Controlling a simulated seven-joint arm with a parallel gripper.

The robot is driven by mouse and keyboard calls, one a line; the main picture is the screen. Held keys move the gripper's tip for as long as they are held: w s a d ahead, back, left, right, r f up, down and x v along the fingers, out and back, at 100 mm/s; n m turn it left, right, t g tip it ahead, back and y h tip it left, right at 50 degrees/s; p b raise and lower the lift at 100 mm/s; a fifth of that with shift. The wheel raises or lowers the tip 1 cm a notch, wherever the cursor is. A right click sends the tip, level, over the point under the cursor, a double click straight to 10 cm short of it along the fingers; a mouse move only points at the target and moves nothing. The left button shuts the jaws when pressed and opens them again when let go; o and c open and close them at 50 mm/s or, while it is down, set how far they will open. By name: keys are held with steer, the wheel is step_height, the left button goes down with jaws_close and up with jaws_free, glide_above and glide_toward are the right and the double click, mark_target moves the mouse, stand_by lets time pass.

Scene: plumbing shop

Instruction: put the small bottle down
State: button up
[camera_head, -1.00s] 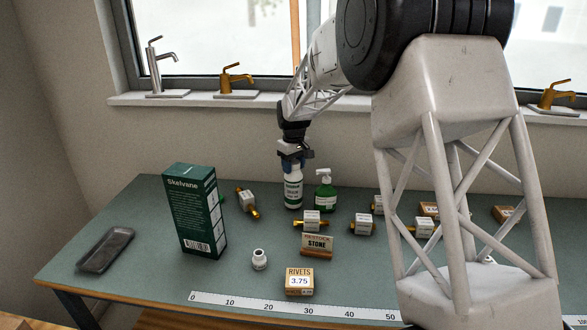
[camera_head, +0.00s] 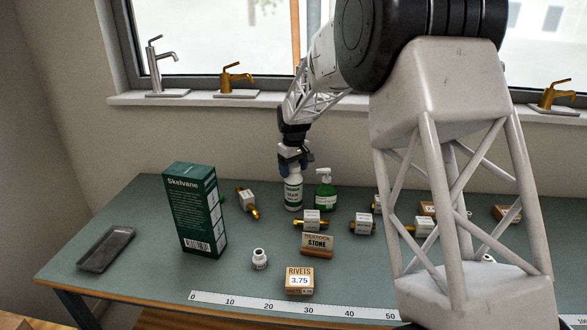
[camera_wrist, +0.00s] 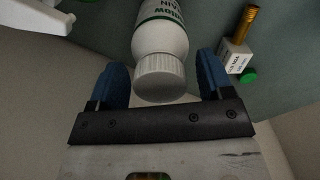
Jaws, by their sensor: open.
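The small bottle (camera_head: 293,193) is white with a green label band and stands upright on the bench towards the wall. In the wrist view its white ribbed cap (camera_wrist: 160,77) lies between the two blue fingers of my gripper (camera_wrist: 164,80), with a gap on each side. My gripper (camera_head: 291,168) is open around the bottle's top in the head view. The bottle's base appears to rest on the bench top.
A green pump bottle (camera_head: 325,192) stands close to the right of the bottle. A brass valve with a white tag (camera_head: 247,200) lies to the left, beyond the tall green box (camera_head: 194,212).

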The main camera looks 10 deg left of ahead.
steer(key=shift+r, duration=0.1)
step_height(320, 180, up, 12)
stand_by(0.8)
steer(key=shift+r, duration=0.1)
stand_by(0.6)
